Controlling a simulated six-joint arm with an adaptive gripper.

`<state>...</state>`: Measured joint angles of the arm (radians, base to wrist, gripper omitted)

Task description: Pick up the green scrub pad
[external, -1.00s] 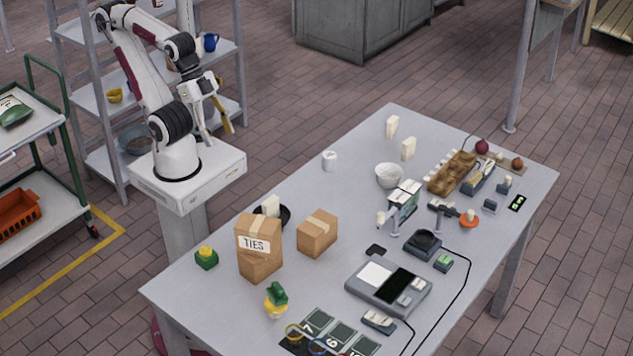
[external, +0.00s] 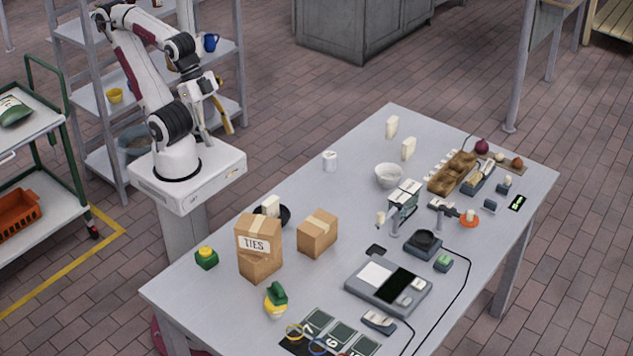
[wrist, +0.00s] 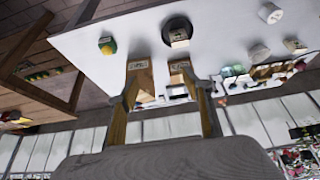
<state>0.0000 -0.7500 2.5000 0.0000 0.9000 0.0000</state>
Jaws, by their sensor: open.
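Two green-and-yellow items stand near the left end of the table. One is a green block with a yellow knob on top (external: 206,258); the other is a yellow piece with a green top (external: 276,299). I cannot tell which of them is the green scrub pad. A green-and-yellow item also shows in the wrist view (wrist: 106,45), left of my fingers. My gripper (external: 222,116) is open and empty, away from the table beside the shelf. In the wrist view its two yellowish fingers (wrist: 160,88) are spread apart.
The TIES box (external: 259,248) and a smaller carton (external: 317,234) stand close to the green items. A dark bowl (external: 285,214) is partly hidden behind the TIES box. A scale-like device (external: 388,289) and cables lie to the right. The table's near-robot edge is mostly clear.

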